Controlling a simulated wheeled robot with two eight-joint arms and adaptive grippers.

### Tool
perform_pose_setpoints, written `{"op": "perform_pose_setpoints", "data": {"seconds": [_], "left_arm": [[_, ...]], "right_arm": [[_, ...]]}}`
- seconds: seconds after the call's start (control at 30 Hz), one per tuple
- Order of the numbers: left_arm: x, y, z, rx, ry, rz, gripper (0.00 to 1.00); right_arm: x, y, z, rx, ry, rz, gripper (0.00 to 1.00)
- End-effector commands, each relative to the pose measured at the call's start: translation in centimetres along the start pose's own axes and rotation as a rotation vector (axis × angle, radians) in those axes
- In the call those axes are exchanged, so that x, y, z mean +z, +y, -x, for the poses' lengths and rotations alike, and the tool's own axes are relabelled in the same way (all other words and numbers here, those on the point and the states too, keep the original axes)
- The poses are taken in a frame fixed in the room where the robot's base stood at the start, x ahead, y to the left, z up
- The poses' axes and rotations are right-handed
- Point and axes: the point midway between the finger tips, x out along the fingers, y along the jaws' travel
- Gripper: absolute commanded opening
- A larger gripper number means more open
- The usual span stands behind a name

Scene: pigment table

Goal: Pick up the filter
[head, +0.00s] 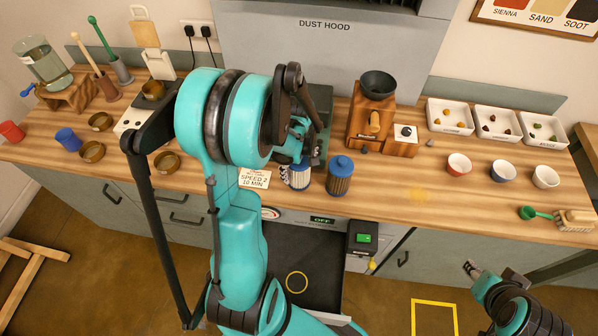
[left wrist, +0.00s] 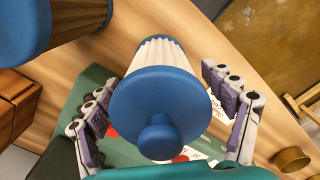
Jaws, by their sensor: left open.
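A white pleated filter with blue end caps (head: 297,176) stands on the wooden table beside a second, browner filter with a blue cap (head: 340,176). In the left wrist view the white filter (left wrist: 155,105) fills the middle, its round blue cap and knob facing the camera. My left gripper (left wrist: 160,80) is open, with its fingers on both sides of the white filter; I cannot tell whether they touch it. The browner filter (left wrist: 70,25) shows at the upper left there. In the head view my left arm partly hides the white filter. My right gripper (head: 472,268) is at the lower right, away from the table objects.
A green machine (head: 318,130) stands close behind the filters. A wooden grinder (head: 372,118) is to the right. White trays (head: 450,116), small bowls (head: 459,165) and a brush (head: 575,220) lie further right. A speed card (head: 254,179) lies left of the filters.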

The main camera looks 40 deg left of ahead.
Motion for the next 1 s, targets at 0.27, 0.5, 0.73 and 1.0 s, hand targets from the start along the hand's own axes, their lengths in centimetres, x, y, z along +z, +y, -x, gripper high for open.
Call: {"op": "perform_pose_setpoints", "data": {"seconds": [0.27,0.5,0.73,1.0], "left_arm": [[0.0,0.0,0.0,0.000,0.000,-0.001,0.67],[0.0,0.0,0.0,0.000,0.000,-0.001,0.26],[0.0,0.0,0.4,0.000,0.000,-0.001,0.26],[0.1,-0.1,5.5,0.000,0.000,-0.001,0.26]], "right_arm": [[0.0,0.0,0.0,0.000,0.000,0.000,0.40],[0.0,0.0,0.0,0.000,0.000,0.000,0.40],[-0.1,0.0,0.2,0.000,0.000,0.000,0.40],[-1.1,0.0,1.5,0.000,0.000,0.000,0.40]]}}
